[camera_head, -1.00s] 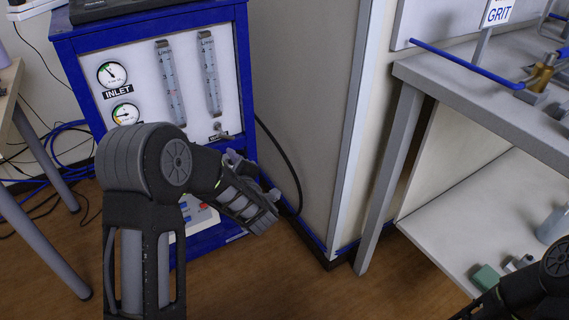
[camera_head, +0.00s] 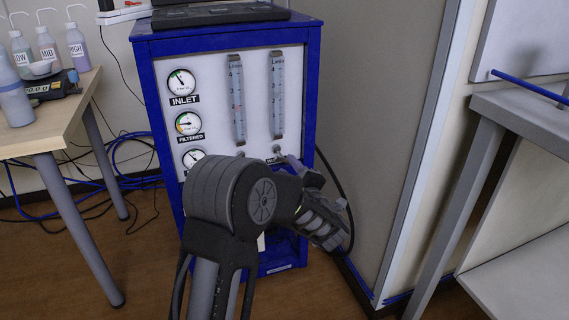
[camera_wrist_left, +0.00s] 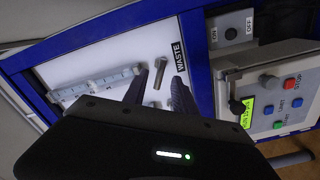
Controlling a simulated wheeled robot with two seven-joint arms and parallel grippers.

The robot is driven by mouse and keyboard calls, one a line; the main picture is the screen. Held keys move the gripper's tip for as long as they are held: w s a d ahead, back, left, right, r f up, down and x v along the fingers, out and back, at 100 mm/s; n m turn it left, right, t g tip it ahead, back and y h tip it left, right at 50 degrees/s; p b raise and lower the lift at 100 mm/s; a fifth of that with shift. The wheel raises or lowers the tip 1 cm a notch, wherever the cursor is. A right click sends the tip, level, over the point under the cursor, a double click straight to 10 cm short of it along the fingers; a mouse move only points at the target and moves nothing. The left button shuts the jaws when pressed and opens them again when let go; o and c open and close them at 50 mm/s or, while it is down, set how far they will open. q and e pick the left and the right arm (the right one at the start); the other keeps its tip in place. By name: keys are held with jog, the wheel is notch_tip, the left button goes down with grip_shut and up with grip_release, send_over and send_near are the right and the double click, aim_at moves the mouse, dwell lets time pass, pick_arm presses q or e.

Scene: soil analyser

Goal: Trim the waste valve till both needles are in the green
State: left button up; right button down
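The blue analyser cabinet (camera_head: 312,90) has a white front panel. The inlet gauge (camera_head: 182,81) and filtered gauge (camera_head: 188,123) show at its left; the inlet needle leans up and left, the filtered needle points roughly left. Exact needle-to-green positions are too small to tell. The metal waste valve (camera_head: 277,150) sits low on the panel and shows beside its WASTE label in the left wrist view (camera_wrist_left: 158,72). My left gripper (camera_head: 293,162) is near it; in the left wrist view the fingers (camera_wrist_left: 160,90) are apart, one either side of the valve. Contact cannot be told.
A third gauge (camera_head: 194,158) is partly hidden by my left arm. A control box (camera_wrist_left: 275,100) with buttons sits beside the panel. A bottle table (camera_head: 60,130) stands left, a grey bench (camera_head: 520,120) right.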

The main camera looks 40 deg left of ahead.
aim_at(285, 162)
pick_arm(q)
jog(key=shift+b+x, duration=0.6)
jog(key=shift+x, duration=1.7)
jog(key=shift+c, duration=0.3)
grip_shut()
